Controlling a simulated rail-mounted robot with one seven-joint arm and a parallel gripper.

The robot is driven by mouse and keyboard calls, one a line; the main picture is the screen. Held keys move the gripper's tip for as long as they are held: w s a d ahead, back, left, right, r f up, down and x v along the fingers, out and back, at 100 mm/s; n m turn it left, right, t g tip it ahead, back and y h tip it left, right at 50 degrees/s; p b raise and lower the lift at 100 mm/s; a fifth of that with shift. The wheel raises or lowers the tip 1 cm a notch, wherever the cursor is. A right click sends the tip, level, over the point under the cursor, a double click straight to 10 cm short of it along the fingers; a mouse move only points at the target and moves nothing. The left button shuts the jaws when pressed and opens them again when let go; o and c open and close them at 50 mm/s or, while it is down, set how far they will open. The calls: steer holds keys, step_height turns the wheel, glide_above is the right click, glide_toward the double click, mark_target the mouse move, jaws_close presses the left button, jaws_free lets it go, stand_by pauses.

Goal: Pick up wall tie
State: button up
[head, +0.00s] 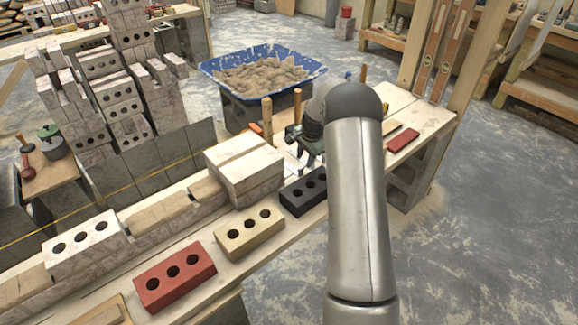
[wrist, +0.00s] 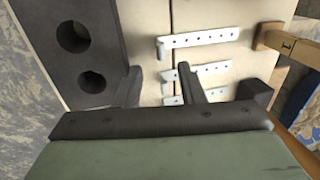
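Three pale perforated wall ties lie on the light boards in the wrist view: an upper one (wrist: 212,37), a middle one (wrist: 215,70) and a lower one (wrist: 218,93). My gripper (wrist: 160,70) is open above the boards, with a gap between its dark fingers. The right finger crosses in front of the middle and lower ties and hides part of them. Nothing shows held between the fingers. In the head view my gripper (head: 307,150) is over the bench behind the black brick, and the ties are mostly hidden there.
A black holed brick (wrist: 85,50) lies just left of my gripper; it also shows in the head view (head: 303,192). A wooden handle (wrist: 285,42) lies at right. Pale stacked bricks (head: 245,168), a yellow brick (head: 250,232) and a blue mortar tub (head: 262,72) stand nearby.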

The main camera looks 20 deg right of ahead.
mark_target(300, 169)
steer(key=shift+w+a+f, duration=0.15)
steer(key=shift+a+f, duration=0.05)
steer(key=shift+f, duration=0.7)
steer(key=shift+w+a+f, duration=0.15)
steer(key=shift+f, duration=0.75)
steer(key=shift+w+a+f, duration=0.15)
steer(key=shift+a+f, duration=0.05)
steer(key=shift+f, duration=0.7)
jaws_close()
